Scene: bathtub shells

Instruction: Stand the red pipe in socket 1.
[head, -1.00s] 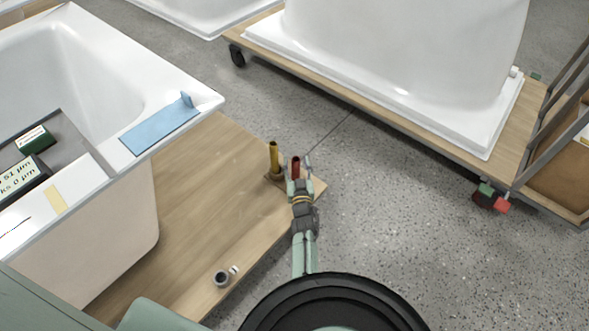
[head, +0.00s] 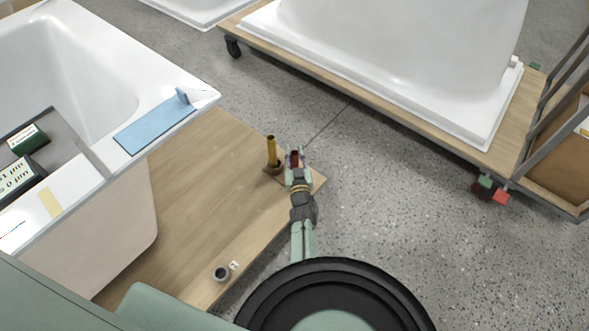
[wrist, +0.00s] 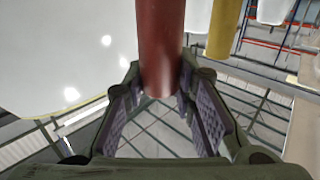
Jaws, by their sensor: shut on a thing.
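The red pipe (head: 294,157) is upright near the right corner of the low wooden platform, beside the yellow pipe. My gripper (head: 295,164) has one finger on each side of it and is shut on it. In the wrist view the red pipe (wrist: 160,45) comes down between the fingers (wrist: 165,105). My gripper hides its lower part in the head view, so I cannot tell whether its foot is lifted. A small dark-mouthed round socket (head: 221,273) stands at the platform's near edge. A white tag (head: 234,265) lies beside it; its number is too small to read surely.
The yellow pipe (head: 271,150) stands upright in a brown holder (head: 268,171), close left of my gripper. A white bathtub (head: 120,180) rises at left, with a blue pad (head: 157,127) on its rim. The platform's middle (head: 205,195) is bare.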

